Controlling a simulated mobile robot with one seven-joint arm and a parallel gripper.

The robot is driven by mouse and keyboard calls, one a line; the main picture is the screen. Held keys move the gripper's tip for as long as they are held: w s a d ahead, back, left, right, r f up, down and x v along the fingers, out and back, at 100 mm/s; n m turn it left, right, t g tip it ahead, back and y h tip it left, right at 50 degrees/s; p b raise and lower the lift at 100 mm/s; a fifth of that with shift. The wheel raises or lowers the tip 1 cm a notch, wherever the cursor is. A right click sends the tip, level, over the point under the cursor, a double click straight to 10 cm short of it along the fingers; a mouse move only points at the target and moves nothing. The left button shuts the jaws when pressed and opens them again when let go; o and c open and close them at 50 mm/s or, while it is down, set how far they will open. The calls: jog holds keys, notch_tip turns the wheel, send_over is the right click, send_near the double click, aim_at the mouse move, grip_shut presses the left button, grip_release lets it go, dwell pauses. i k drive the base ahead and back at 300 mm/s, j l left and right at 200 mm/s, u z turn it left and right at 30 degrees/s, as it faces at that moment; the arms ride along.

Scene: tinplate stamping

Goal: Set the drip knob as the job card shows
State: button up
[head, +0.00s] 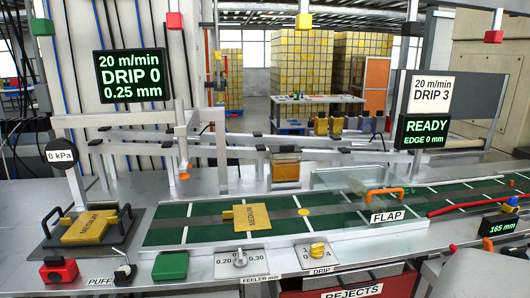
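The drip knob (318,250) is a small yellow knob on a pale plate marked DRIP at the front of the bench. Its pointer and scale marks are too small to read surely. The job card (432,93) is a white sign at the upper right reading 20 m/min, DRIP 3. The dark display (130,77) at the upper left reads 20 m/min, DRIP 0, 0.25 mm. My gripper is not in view, and nothing is seen touching the knob.
The grey feeler knob (240,258) is left of the drip knob, with a green button (170,264) farther left. The clear flap (387,217) stands to the right. A REJECTS bin (345,286) is below.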

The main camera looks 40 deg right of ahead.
aim_at(316, 250)
jog(key=z, duration=1.55)
